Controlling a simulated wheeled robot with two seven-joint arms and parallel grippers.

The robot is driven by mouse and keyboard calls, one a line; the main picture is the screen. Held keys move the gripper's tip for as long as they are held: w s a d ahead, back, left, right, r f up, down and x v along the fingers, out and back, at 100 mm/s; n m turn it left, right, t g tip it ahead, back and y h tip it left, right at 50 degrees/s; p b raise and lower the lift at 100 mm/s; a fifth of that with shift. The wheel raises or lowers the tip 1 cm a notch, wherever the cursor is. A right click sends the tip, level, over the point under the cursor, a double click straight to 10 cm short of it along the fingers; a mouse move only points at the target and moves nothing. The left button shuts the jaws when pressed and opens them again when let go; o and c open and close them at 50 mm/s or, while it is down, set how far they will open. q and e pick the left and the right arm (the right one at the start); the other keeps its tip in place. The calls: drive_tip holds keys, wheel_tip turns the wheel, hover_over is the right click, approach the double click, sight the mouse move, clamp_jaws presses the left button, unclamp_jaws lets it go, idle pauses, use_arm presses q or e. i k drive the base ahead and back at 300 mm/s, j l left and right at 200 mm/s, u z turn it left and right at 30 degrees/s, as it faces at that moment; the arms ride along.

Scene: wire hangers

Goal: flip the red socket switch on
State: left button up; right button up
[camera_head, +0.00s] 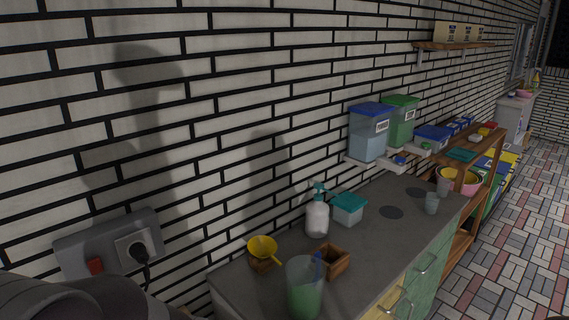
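The red socket switch (95,266) is a small red rocker on the left part of a grey wall panel (75,245), low on the brick wall at the left. It is too small to tell which way the rocker is tipped. To its right on the same panel is a socket (126,239) with a black plug (139,252) in it. A dark rounded shape, which looks like part of my own body, fills the bottom left corner just below the switch. Neither gripper can be made out.
A grey counter (245,284) stands to the right along the wall. It holds a yellow funnel (262,247), a spray bottle (317,219), a teal-lidded box (348,209), a wooden box (333,261) and a green container (305,292). Tiled floor (515,250) is clear at right.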

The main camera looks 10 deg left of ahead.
sight(95, 265)
drive_tip(key=k+u, duration=0.15)
drive_tip(key=u, duration=0.25)
drive_tip(key=k+j+u, duration=0.1)
drive_tip(key=u, duration=0.3)
drive_tip(key=k+j+u, duration=0.15)
drive_tip(key=u, duration=0.25)
